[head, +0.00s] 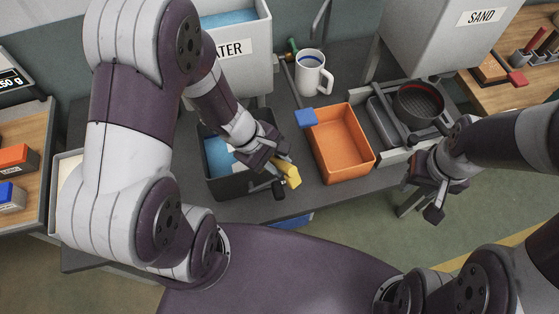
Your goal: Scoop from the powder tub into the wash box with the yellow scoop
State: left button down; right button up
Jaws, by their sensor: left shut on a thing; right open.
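My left gripper (275,172) is shut on the yellow scoop (289,174), over the right side of a dark box (228,189). Blue shows inside that box, and my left arm hides part of it. I cannot tell whether the scoop holds powder. An orange box (345,173), which looks empty, stands to the right of the scoop. No label shows which container is the wash box. A pale container (66,168) at left, mostly hidden behind my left arm, may be the powder tub. My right gripper (421,198) is open and empty, right of the orange box.
A white mug (312,73) stands behind the orange box. A blue block (305,117) sits at that box's back left corner. A dark round pan or sieve (418,104) rests at right. A labelled water tank (240,45) and a sand bin (430,40) stand behind.

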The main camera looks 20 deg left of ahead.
pick_arm(q)
jog(key=shift+w+a+r+g+h+p, duration=0.15)
jog(key=shift+w+a+r+h+p, duration=0.25)
jog(key=shift+a+p, duration=0.3)
jog(key=shift+w+a+r+g+h+p, duration=0.15)
jog(key=shift+w+a+r+h+p, duration=0.15)
jog(key=shift+a+p, duration=0.35)
jog(key=shift+w+a+r+n+g+h+p, duration=0.15)
jog(key=shift+w+a+r+g+h+p, duration=0.1)
jog(key=shift+w+a+h+p, duration=0.25)
jog(key=shift+w+a+r+n+g+h+p, duration=0.2)
jog(key=shift+a+r+p, duration=0.1)
jog(key=shift+p, duration=0.25)
jog(key=shift+w+a+r+h, duration=0.1)
jog(key=shift+w+a+h, duration=0.1)
jog(key=shift+a+h, duration=0.15)
notch_tip(320, 180, up, 3)
jog(key=t+y, duration=0.1)
jog(key=y, duration=0.1)
jog(key=m+t+y, duration=0.1)
jog(key=t+y, duration=0.1)
jog(key=y, duration=0.1)
jog(key=shift+r+y, duration=0.15)
jog(key=shift+y, duration=0.1)
jog(key=shift+w+a+r+m+t+y, duration=0.1)
jog(key=shift+a+r+m+t+y, duration=0.1)
jog(key=shift+r+t+y, duration=0.4)
jog(key=shift+w+a+r+m+t+y, duration=0.15)
jog(key=shift+r+y, duration=0.15)
jog(key=shift+y, duration=0.5)
